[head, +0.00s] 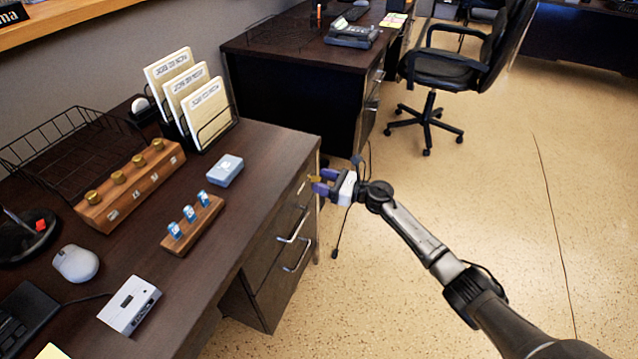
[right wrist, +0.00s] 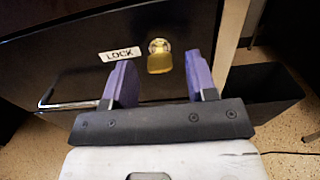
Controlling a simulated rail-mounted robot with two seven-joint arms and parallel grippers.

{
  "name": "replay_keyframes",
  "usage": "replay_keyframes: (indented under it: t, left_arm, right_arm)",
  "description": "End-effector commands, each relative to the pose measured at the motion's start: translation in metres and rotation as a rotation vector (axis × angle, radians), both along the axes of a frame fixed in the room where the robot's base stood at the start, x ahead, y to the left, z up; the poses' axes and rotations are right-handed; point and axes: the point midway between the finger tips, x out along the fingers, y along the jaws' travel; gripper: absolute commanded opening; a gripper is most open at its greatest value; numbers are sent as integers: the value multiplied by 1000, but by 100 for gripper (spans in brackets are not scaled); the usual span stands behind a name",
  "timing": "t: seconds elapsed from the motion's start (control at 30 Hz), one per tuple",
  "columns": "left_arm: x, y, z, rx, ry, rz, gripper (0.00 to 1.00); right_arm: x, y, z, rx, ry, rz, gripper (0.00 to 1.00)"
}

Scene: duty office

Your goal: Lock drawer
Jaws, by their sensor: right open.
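The desk's drawer unit (head: 273,268) has dark fronts with metal handles and appears closed. In the right wrist view a brass key (right wrist: 160,64) sits in a round silver lock (right wrist: 159,46) on the top drawer front (right wrist: 75,65). A white label reading LOCK (right wrist: 120,54) is left of the key. My right gripper (head: 321,182) is at the drawer front near the desk's corner. Its purple fingers are open in the right wrist view (right wrist: 159,72), one on each side of the key, with gaps visible. My left gripper is not in view.
The desk top (head: 262,143) holds a wooden block with brass knobs (head: 130,185), a small blue box (head: 226,170) and a mouse (head: 76,263). A second desk (head: 290,62) and an office chair (head: 445,70) stand behind. The floor at right is clear.

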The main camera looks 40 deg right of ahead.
Motion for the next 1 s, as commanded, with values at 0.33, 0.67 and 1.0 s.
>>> replay_keyframes:
  t: [0.33, 0.67, 1.0]
  left_arm:
    - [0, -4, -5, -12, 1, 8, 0]
    - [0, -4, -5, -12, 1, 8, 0]
    - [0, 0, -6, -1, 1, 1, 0]
  right_arm:
    - [13, 8, 0, 1, 0, 1, 52]
    - [13, 8, 0, 1, 0, 1, 42]
    - [13, 7, 0, 1, 0, 1, 9]
